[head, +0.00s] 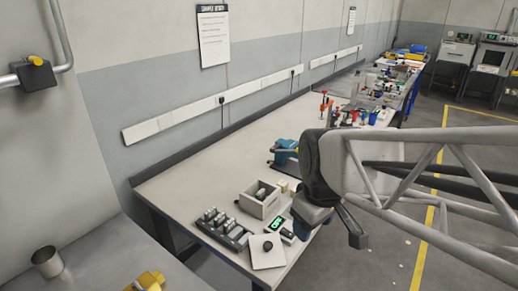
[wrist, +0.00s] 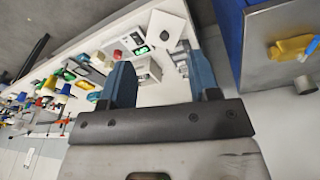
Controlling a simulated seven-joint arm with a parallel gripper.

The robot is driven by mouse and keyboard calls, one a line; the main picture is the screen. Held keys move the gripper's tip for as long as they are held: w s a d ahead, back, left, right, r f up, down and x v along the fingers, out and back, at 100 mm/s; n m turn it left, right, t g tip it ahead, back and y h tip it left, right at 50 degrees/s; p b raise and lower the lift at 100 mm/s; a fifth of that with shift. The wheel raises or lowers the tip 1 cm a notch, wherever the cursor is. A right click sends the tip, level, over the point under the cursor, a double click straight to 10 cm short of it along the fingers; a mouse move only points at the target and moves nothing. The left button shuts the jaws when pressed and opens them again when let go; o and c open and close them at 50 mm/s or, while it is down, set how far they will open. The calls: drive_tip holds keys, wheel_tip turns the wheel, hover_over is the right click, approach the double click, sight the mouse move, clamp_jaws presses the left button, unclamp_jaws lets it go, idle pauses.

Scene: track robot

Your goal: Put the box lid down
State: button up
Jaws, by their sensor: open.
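The box lid (head: 268,258) is a flat pale square with a round black knob. It lies on the front end of the workbench, and it also shows at the top of the wrist view (wrist: 172,22). The open-topped box (head: 258,208) stands behind it with a dark item inside; part of it shows between my fingers in the wrist view (wrist: 149,72). My gripper (head: 330,233) is open and empty, to the right of the lid and box in the head view. Its two blue fingers are wide apart in the wrist view (wrist: 162,72). Nothing is hidden of the lid's knob.
A small meter with a green display (head: 280,225) stands between box and lid. A dark rack of metal cylinders (head: 222,230) is left of them. A blue vise-like tool (head: 285,152) stands farther back. The bench's middle surface (head: 235,163) is clear.

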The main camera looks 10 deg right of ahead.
drive_tip(key=s+m, duration=0.3)
drive_tip(key=m, duration=0.1)
drive_tip(key=s+d+r+m, duration=0.1)
drive_tip(key=s+m, duration=0.1)
drive_tip(key=shift+s+t, duration=0.3)
drive_tip(key=shift+t, duration=0.1)
idle(1.0)
